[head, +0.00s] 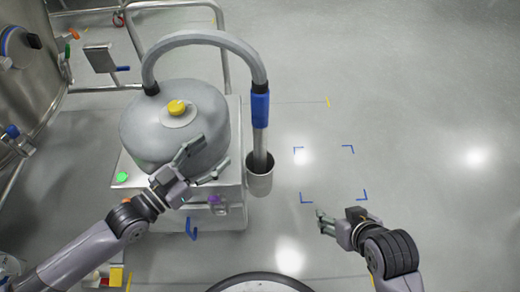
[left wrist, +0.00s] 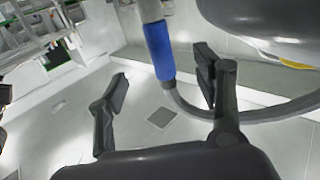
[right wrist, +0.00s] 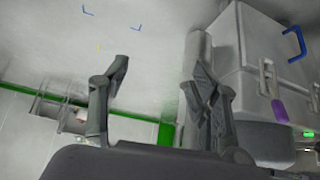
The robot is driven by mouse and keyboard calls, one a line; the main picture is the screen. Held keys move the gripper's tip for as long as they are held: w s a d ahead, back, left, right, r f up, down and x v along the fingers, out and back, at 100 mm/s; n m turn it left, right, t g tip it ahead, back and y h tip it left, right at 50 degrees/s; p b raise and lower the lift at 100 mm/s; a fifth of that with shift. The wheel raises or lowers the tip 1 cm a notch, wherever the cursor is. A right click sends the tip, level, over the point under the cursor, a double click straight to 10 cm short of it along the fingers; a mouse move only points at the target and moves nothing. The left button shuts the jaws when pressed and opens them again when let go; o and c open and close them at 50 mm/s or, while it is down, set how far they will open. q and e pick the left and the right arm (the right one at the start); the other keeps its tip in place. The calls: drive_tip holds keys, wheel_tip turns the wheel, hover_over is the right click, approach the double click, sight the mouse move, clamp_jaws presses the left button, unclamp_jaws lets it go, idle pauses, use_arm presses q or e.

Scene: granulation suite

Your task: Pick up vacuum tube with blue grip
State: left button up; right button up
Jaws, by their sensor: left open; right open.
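The vacuum tube is a grey hose that arches from the vacuum's tank and ends in a straight pipe standing in a metal cup (head: 260,181). Its blue grip (head: 260,109) is a sleeve on the upper part of the pipe. In the left wrist view the blue grip (left wrist: 159,50) shows beyond and between the open fingers. My left gripper (head: 205,160) is open and empty in front of the tank, left of the pipe and lower in the picture than the grip. My right gripper (head: 322,222) is open and empty over the floor, right of the cup.
The rounded grey tank (head: 174,130) with a yellow knob (head: 176,107) sits on a metal cabinet (head: 225,215) with a green button. A metal rail (head: 222,45) stands behind. Blue corner marks (head: 348,149) lie on clear floor to the right.

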sight(254, 122)
use_arm(q)
drive_tip(key=b+x, duration=0.2)
drive_tip(key=x, duration=0.9)
drive_tip(key=shift+d, duration=0.15)
drive_tip(key=shift+w+d+f, duration=0.1)
drive_tip(key=shift+w+d, duration=0.35)
drive_tip(key=shift+w, duration=0.05)
drive_tip(key=b+x, duration=0.1)
drive_tip(key=x, duration=0.2)
drive_tip(key=shift+w+d+f, duration=0.15)
drive_tip(key=shift+d+f, duration=0.05)
drive_tip(key=shift+d, duration=0.2)
drive_tip(key=shift+w+d, duration=0.25)
use_arm(e)
drive_tip(key=w+a+r+t+y, duration=0.1)
drive_tip(key=w+a+r+t, duration=0.1)
drive_tip(key=w+r+t, duration=0.3)
drive_tip(key=w+a+r+t+y, duration=0.2)
drive_tip(key=w+r+t, duration=0.2)
drive_tip(key=r, duration=0.4)
drive_tip(key=shift+w+a+t, duration=0.35)
drive_tip(key=shift+w+t, duration=0.05)
drive_tip(key=shift+w, duration=0.3)
use_arm(q)
drive_tip(key=shift+c, duration=0.3)
use_arm(e)
drive_tip(key=shift+r, duration=0.1)
